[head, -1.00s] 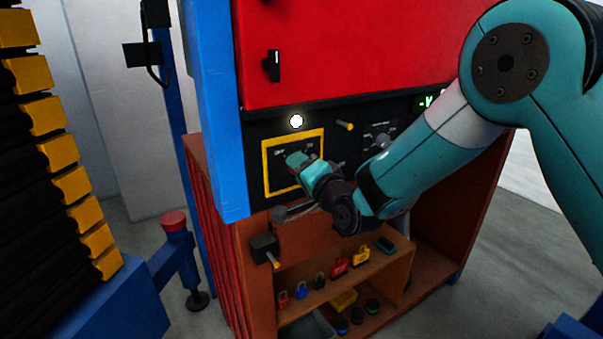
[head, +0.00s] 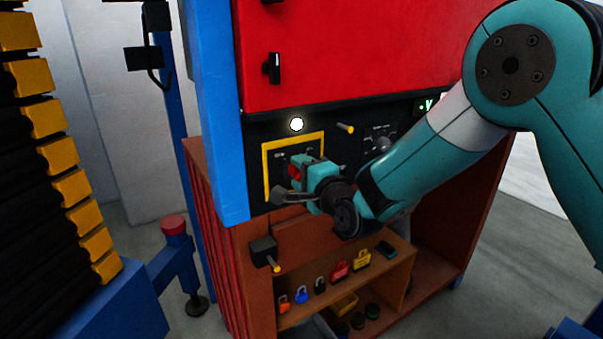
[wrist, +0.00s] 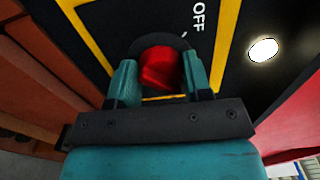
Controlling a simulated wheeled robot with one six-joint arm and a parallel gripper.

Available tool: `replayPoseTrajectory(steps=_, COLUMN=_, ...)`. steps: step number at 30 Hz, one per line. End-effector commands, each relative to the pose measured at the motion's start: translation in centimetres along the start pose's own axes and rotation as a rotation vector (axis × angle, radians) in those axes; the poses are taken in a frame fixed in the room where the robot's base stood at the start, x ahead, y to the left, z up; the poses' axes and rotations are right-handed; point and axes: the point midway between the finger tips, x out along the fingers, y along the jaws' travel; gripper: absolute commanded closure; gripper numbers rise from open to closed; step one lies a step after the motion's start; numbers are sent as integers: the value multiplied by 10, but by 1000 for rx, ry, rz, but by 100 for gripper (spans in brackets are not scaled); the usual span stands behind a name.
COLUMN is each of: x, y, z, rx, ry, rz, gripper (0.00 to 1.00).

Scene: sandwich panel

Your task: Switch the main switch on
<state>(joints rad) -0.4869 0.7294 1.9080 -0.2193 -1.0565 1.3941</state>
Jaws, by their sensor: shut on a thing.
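The main switch is a red rotary knob (wrist: 160,68) on a dark panel inside a yellow frame (head: 267,168). In the wrist view my gripper (wrist: 158,80) has its two teal fingers on either side of the red knob, shut on it. The word OFF shows on the panel beside the knob. In the head view my gripper (head: 300,172) is at the framed panel, and a bit of red shows at its fingertips. The gripper hides most of the switch and part of its markings there.
A lit white lamp (head: 296,124) is above the yellow frame. A yellow-tipped peg (head: 345,128) and a small grey knob (head: 383,144) are to the right. A red cabinet door (head: 350,50) is above. Several padlocks stand on the shelf (head: 345,285) below.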

Motion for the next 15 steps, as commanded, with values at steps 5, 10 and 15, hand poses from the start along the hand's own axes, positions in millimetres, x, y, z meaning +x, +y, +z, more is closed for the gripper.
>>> replayPoseTrajectory(steps=5, x=0, y=0, z=-1, rx=1, ry=2, rz=1, gripper=78)
replayPoseTrajectory(steps=10, x=0, y=0, z=-1, rx=1, ry=2, rz=1, gripper=41)
replayPoseTrajectory(steps=15, x=0, y=0, z=-1, rx=0, ry=1, rz=1, gripper=29)
